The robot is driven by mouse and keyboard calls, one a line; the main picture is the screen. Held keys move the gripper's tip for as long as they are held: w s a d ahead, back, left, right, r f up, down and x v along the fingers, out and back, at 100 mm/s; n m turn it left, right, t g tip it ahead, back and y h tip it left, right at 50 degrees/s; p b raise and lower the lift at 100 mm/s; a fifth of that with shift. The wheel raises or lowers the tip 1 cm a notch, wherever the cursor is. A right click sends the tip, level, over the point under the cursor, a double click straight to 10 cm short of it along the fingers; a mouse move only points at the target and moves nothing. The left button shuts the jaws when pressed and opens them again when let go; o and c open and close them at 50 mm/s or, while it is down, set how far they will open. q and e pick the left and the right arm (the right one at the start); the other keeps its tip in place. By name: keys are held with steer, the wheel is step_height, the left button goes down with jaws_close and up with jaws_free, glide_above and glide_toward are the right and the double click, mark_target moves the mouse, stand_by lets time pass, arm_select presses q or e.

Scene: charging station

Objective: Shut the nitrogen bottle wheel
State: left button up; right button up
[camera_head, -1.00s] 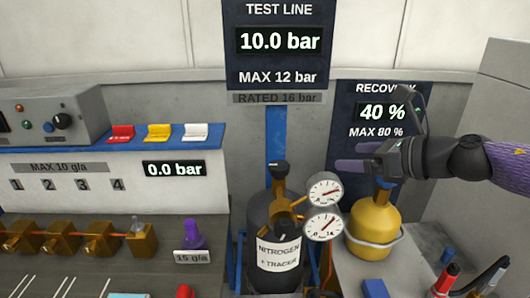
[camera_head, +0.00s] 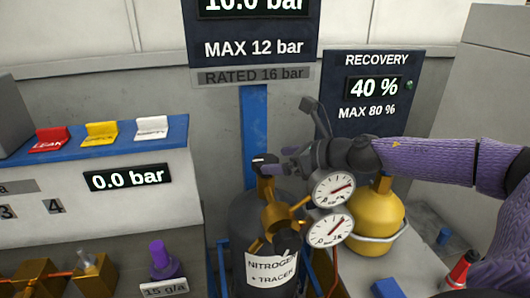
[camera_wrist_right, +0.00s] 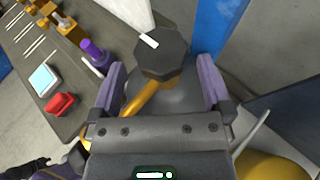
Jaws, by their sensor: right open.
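The nitrogen bottle (camera_head: 250,215) is dark grey with a white label reading NITROGEN + TRACER and a brass valve on top. Its black wheel (camera_head: 265,160) with a white mark sits at the top of the valve. In the right wrist view the wheel (camera_wrist_right: 162,52) is a dark octagonal knob lying ahead of and between the two purple-padded fingers. My right gripper (camera_head: 283,168) reaches in from the right just beside the wheel. In the wrist view my right gripper (camera_wrist_right: 160,88) is open, with nothing gripped. My left gripper is not identifiable in the head view.
Two round gauges (camera_head: 330,208) stand right of the valve, below my right arm. A yellow recovery bottle (camera_head: 376,212) stands further right. A blue post (camera_head: 254,120) rises behind the wheel. A purple-capped item (camera_head: 160,254) stands on the bench at left.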

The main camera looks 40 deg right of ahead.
mark_target(268, 160)
steer(key=p+x, duration=0.1)
steer(key=x, duration=0.2)
steer(key=shift+w+a+r+p, duration=0.1)
steer(key=shift+w+p, duration=0.15)
steer(key=shift+p, duration=0.1)
steer(key=shift+w+f, duration=0.3)
steer(key=shift+w, duration=0.05)
steer(key=shift+c, duration=0.3)
